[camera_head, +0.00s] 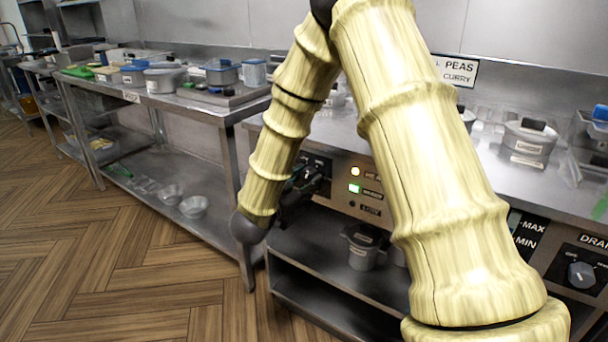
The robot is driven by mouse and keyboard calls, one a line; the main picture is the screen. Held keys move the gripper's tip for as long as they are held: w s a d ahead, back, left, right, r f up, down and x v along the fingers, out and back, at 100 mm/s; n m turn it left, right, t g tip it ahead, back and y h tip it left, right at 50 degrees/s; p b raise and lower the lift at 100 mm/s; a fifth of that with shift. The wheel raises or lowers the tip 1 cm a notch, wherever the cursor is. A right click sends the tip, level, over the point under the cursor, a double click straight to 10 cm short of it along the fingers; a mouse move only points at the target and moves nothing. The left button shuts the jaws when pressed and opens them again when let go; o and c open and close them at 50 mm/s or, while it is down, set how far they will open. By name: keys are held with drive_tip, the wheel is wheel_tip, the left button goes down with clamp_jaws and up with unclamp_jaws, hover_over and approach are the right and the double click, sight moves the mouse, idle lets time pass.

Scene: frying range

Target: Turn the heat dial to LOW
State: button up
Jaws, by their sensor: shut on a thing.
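My gripper (303,186) is dark and reaches the front control panel (338,204) of the steel range, below the counter edge. It is shut on the heat dial at the panel's left black plate (318,162). The fingers and my arm cover most of the dial, so its pointer and the LOW mark cannot be read.
Another dial (581,275), labelled DRAIN, is at the far right beside a MAX/MIN plate (528,235). A lidded pot (528,142) stands on the counter. A lower shelf (300,255) holds a grey pot (363,246). A side table (160,98) carries containers. The wooden floor at left is clear.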

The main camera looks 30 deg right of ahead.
drive_tip(key=n+p, duration=0.2)
drive_tip(key=p, duration=0.1)
drive_tip(key=n+p, duration=0.1)
drive_tip(key=p, duration=0.2)
drive_tip(key=n+p, duration=0.2)
drive_tip(key=p, duration=0.1)
drive_tip(key=shift+s+r+n, duration=0.1)
drive_tip(key=shift+r+n, duration=0.2)
drive_tip(key=n+p, duration=0.2)
drive_tip(key=p, duration=0.1)
drive_tip(key=shift+f+n+p, duration=0.1)
drive_tip(key=shift+n+p, duration=0.3)
drive_tip(key=shift+f+n+g+p, duration=0.15)
drive_tip(key=shift+n+g+p, duration=0.15)
drive_tip(key=shift+n+p, duration=0.6)
drive_tip(key=o, duration=1)
drive_tip(key=v, duration=1.2)
drive_tip(key=shift+s, duration=0.1)
drive_tip(key=shift+d+f, duration=0.1)
